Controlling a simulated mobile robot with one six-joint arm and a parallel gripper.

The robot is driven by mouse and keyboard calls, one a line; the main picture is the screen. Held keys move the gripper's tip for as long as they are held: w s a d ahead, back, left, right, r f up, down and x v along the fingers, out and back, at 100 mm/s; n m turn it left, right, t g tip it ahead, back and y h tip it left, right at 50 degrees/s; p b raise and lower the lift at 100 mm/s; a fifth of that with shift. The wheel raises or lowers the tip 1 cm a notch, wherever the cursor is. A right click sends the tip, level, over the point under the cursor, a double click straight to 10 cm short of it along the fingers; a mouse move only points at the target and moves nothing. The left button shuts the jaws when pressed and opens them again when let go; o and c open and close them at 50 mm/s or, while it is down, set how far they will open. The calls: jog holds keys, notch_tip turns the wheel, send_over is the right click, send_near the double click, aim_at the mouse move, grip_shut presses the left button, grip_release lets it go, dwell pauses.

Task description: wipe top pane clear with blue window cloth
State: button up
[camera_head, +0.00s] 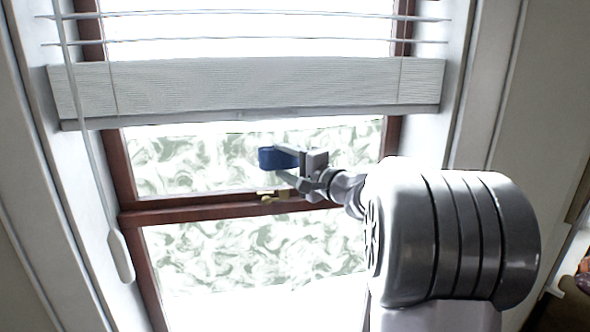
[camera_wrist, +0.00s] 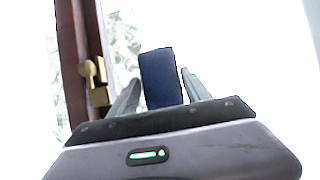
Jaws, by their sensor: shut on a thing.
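The blue window cloth (camera_head: 269,159) is a small folded block, held in front of the top pane (camera_head: 165,170) in the head view. My gripper (camera_head: 283,160) is shut on it, just above the brown middle rail. In the wrist view the cloth (camera_wrist: 161,78) stands between the two fingers of my gripper (camera_wrist: 159,88). The top pane carries grey-green swirly smears across its width, with a plain white band along its upper part. I cannot tell whether the cloth touches the glass. The blind covers part of the window above.
A white blind (camera_head: 255,85) hangs across the window, with a cord and pull (camera_head: 121,256) at left. A brass latch (camera_head: 268,197) sits on the middle rail (camera_head: 190,213), close below my gripper. The lower pane (camera_head: 215,255) is also smeared. White window sides flank the frame.

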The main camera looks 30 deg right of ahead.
aim_at(262, 164)
jog(key=shift+w+a+b, duration=0.25)
jog(key=shift+a+b, duration=0.2)
jog(key=shift+a, duration=0.2)
jog(key=shift+w+a+b, duration=0.25)
jog(key=shift+a+b, duration=0.2)
jog(key=shift+a, duration=0.2)
jog(key=shift+w+a+b, duration=0.25)
jog(key=shift+a+b, duration=0.2)
jog(key=shift+a, duration=0.2)
jog(key=shift+w+a+f+b, duration=0.15)
jog(key=shift+w+a+b, duration=0.1)
jog(key=shift+a+b, duration=0.3)
jog(key=shift+w+a+b, duration=0.3)
jog(key=shift+a+b, duration=0.1)
jog(key=shift+a, duration=0.2)
jog(key=shift+w+a+b, duration=0.25)
jog(key=shift+a+b, duration=0.15)
jog(key=shift+a, duration=0.15)
jog(key=a+b, duration=0.1)
jog(key=w+a+b, duration=0.1)
jog(key=shift+a, duration=0.3)
jog(key=shift+w+a, duration=0.2)
jog(key=shift+a, duration=0.15)
jog(key=shift+d+r, duration=0.1)
jog(key=shift+r, duration=0.1)
jog(key=s+a+b, duration=0.2)
jog(key=s+b, duration=0.1)
jog(key=s, duration=0.2)
jog(key=shift+s+a, duration=0.15)
jog(key=shift+s, duration=0.15)
